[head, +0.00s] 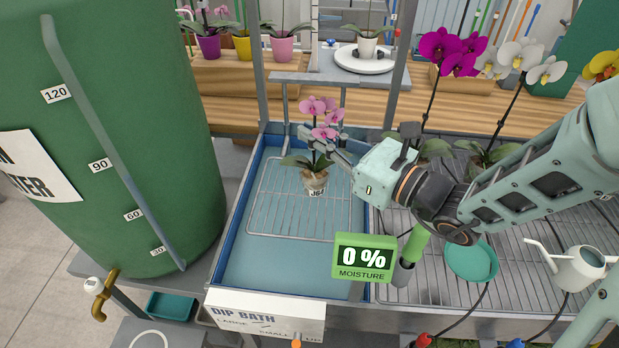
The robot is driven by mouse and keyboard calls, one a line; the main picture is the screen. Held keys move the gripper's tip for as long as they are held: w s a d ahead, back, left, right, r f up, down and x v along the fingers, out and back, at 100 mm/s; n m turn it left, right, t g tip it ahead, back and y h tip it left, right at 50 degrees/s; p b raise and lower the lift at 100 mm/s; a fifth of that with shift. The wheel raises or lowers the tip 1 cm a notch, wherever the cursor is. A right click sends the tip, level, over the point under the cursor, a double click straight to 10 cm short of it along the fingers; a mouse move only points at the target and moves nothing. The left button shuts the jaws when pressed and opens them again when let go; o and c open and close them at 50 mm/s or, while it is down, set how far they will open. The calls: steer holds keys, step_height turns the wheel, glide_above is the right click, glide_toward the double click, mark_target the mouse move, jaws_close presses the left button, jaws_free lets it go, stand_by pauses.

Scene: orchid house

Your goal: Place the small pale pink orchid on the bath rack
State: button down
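The small orchid has pink blooms (318,112), green leaves and a small pale pot (315,184) with a dark printed label. It is upright over the upper right part of the wire bath rack (262,205) in the blue dip bath; I cannot tell whether the pot rests on the wires or hangs just above them. My gripper (318,140) reaches in from the right, its grey fingers at the orchid's stem just below the blooms. The fingers overlap the stem and leaves, so whether they are closed on it is unclear.
A tall green water tank (130,150) stands left of the bath. Larger magenta (452,50) and white (521,53) orchids stand right, behind my arm. A scale (363,60) holds a white pot behind.

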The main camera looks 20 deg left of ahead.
steer(key=w+a+f, duration=0.7)
steer(key=w+f, duration=0.4)
steer(key=f, duration=0.1)
steer(key=shift+w+a+f, duration=0.25)
steer(key=shift+a+f, duration=0.1)
steer(key=shift+f, duration=0.05)
steer(key=shift+f, duration=0.2)
steer(key=c, duration=2.2)
jaws_free()
steer(key=shift+o, duration=0.2)
